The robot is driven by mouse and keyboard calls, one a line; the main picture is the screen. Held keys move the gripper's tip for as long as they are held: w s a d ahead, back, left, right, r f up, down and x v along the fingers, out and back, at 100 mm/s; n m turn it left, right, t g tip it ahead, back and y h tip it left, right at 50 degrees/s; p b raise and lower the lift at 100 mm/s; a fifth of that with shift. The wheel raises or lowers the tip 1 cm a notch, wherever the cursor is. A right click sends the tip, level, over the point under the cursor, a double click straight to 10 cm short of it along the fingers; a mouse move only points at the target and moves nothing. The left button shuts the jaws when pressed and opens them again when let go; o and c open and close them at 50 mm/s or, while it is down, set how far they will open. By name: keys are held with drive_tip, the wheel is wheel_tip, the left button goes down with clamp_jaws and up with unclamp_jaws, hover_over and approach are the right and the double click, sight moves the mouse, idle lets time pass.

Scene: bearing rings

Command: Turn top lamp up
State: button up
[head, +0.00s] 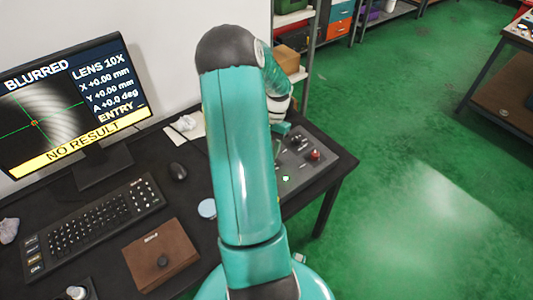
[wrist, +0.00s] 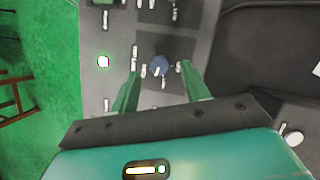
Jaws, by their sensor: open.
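The grey control panel (head: 292,172) lies on the black desk, partly hidden behind my arm in the head view. The knob's name is not readable.
The monitor (head: 70,95) reads BLURRED, LENS 10X and NO RESULT. A keyboard (head: 95,220), a mouse (head: 178,172) and a brown case (head: 160,254) lie on the desk. A shelf (head: 300,75) stands behind. The green floor (head: 420,200) at right is clear.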

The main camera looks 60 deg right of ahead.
drive_tip(key=v, duration=1.1)
